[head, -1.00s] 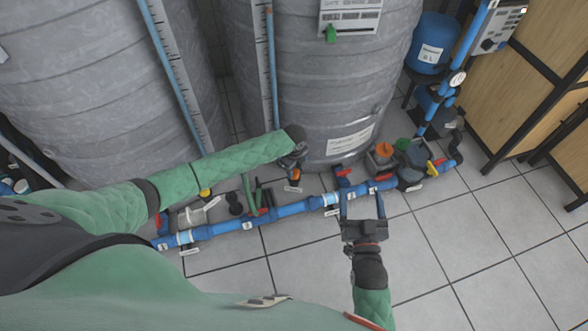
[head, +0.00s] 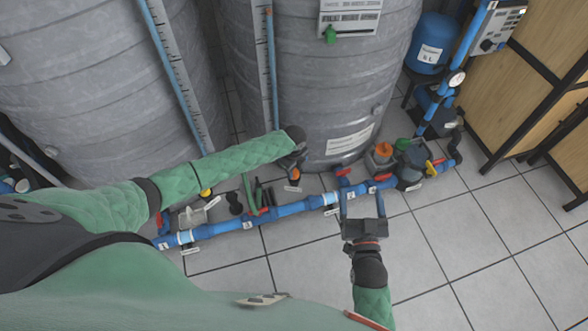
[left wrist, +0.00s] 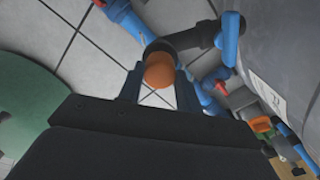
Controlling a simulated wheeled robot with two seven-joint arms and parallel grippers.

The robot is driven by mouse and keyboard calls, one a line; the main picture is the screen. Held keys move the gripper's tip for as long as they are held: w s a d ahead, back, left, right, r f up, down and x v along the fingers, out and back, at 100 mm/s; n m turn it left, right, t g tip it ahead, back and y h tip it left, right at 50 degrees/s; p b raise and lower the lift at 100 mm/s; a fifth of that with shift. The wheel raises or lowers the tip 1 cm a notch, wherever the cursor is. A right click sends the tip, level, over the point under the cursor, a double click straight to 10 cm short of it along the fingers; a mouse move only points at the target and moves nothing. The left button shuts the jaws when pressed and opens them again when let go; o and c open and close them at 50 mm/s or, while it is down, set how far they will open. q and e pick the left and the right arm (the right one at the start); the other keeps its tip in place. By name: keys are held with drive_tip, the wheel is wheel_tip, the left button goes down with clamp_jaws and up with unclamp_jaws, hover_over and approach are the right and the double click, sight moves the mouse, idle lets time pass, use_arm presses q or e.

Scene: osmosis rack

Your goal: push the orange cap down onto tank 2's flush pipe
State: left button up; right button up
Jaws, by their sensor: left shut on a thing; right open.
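The small orange cap (head: 295,175) shows below my left gripper (head: 293,168), in front of the right-hand grey tank (head: 330,85). In the left wrist view, the rounded orange cap (left wrist: 158,72) sits between the two fingers of my left gripper (left wrist: 160,82), which is shut on it. A dark pipe (left wrist: 190,38) lies directly behind the cap in that view, its rounded end partly hidden by the cap. I cannot tell whether the cap is seated on it. My right gripper (head: 362,212) is open and empty, its fingers near the blue floor pipe.
A blue pipe run (head: 285,210) with red-handled valves crosses the floor in front of the tanks. A pump group with an orange knob (head: 383,150) and green cap stands at right. A wooden cabinet (head: 530,90) is at far right. The tiled floor in front is clear.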

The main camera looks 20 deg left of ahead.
use_arm(q)
drive_tip(key=shift+f, duration=0.3)
drive_tip(key=o, duration=1)
drive_tip(key=shift+r+p, duration=0.5)
drive_tip(key=shift+r, duration=3.4)
drive_tip(key=shift+d, duration=0.1)
